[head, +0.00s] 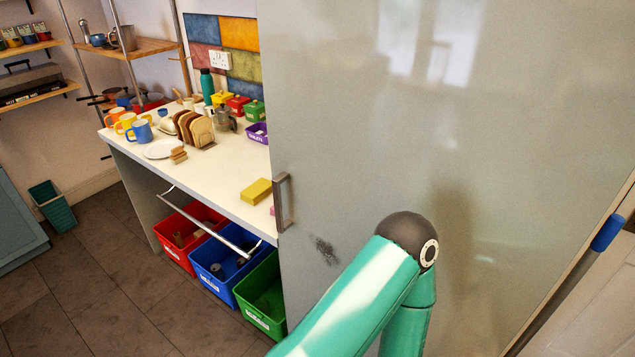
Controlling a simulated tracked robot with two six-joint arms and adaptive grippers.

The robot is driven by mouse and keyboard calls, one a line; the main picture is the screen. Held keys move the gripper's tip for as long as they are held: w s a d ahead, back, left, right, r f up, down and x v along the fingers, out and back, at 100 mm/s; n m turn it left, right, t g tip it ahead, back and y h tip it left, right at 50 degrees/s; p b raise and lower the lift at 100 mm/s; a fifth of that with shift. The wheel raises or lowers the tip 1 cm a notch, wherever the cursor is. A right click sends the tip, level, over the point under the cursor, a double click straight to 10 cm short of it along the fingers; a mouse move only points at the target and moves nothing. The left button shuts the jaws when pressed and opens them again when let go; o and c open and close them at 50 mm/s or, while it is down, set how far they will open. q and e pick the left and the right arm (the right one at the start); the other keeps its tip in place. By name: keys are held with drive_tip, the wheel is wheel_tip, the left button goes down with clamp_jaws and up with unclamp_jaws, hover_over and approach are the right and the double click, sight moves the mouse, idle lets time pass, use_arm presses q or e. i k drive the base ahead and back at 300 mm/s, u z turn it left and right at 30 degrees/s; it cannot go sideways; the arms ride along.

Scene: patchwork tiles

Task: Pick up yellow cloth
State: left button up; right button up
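A yellow, rectangular, block-like thing (256,191) lies flat near the front edge of the white counter (222,180), close to the grey door. It could be a folded cloth or a sponge; I cannot tell which. No other clear yellow cloth shows. One of my teal arms rises from the bottom of the view, with its dark joint in front of the grey door. Neither of my grippers is in view.
The tall grey door (440,100) with a metal handle (283,200) fills the right side and hides the counter's right end. A toast rack (195,130), mugs (138,130) and a plate (163,149) stand farther back. Red (172,252), blue (213,287) and green bins (257,312) sit below.

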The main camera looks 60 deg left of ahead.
sight(255, 193)
drive_tip(key=u, duration=0.35)
drive_tip(key=i, duration=0.15)
drive_tip(key=z, duration=1.3)
drive_tip(key=k, duration=2.6)
drive_tip(key=u, duration=1.3)
drive_tip(key=i, duration=1)
